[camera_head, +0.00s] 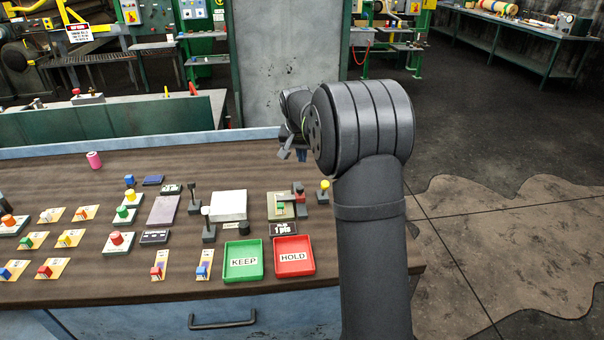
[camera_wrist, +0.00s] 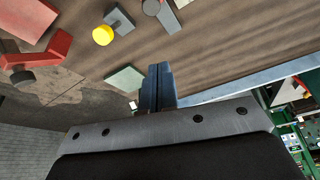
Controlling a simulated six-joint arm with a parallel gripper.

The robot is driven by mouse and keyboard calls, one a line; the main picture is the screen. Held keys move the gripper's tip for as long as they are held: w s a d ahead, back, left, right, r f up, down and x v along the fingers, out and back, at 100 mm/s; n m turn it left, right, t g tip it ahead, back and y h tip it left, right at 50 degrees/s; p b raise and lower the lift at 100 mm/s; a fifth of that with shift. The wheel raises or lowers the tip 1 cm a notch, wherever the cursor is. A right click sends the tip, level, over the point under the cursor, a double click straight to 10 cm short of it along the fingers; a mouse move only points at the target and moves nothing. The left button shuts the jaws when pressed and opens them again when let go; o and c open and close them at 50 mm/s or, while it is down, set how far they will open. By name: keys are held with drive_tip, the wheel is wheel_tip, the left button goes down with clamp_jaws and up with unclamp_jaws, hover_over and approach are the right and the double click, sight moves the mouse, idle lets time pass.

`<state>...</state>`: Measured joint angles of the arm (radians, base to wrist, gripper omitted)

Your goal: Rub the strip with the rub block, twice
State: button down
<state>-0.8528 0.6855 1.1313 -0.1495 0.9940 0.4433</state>
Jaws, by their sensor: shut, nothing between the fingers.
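My gripper (camera_head: 301,154) is in the air over the back edge of the bench, near its right end. In the wrist view its fingers (camera_wrist: 158,87) are together and empty. I cannot tell for sure which piece is the strip or the rub block. A flat mauve plate (camera_head: 163,210) and a small blue block (camera_head: 130,181) lie left of centre on the bench. A yellow-knobbed dark piece (camera_head: 324,191) stands at the right; its knob also shows in the wrist view (camera_wrist: 103,35). My gripper is apart from all of these.
A green KEEP tray (camera_head: 243,276) and a red HOLD tray (camera_head: 276,270) sit at the front. A white block (camera_head: 229,203) and a fixture (camera_head: 272,208) stand behind them. Several coloured knobbed pieces on cards fill the left. The back strip of the bench is mostly clear.

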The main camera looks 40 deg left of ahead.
drive_tip(key=s+d+f+m+t, duration=0.2)
drive_tip(key=s+d+m+t, duration=0.1)
drive_tip(key=s+d+m, duration=0.65)
approach(304, 196)
drive_tip(key=shift+m+y, duration=0.35)
drive_tip(key=shift+y, duration=0.05)
drive_tip(key=d+f, duration=0.1)
drive_tip(key=f, duration=0.1)
drive_tip(key=d+f, duration=0.2)
drive_tip(key=shift+w+d+f, duration=0.1)
drive_tip(key=shift+w+d, duration=0.05)
drive_tip(key=shift+d, duration=0.05)
drive_tip(key=shift+w+a, duration=0.3)
drive_tip(key=shift+a, duration=0.25)
drive_tip(key=shift+w+a, duration=0.3)
drive_tip(key=shift+a, duration=0.25)
drive_tip(key=shift+w+a, duration=0.4)
drive_tip(key=shift+a, duration=0.3)
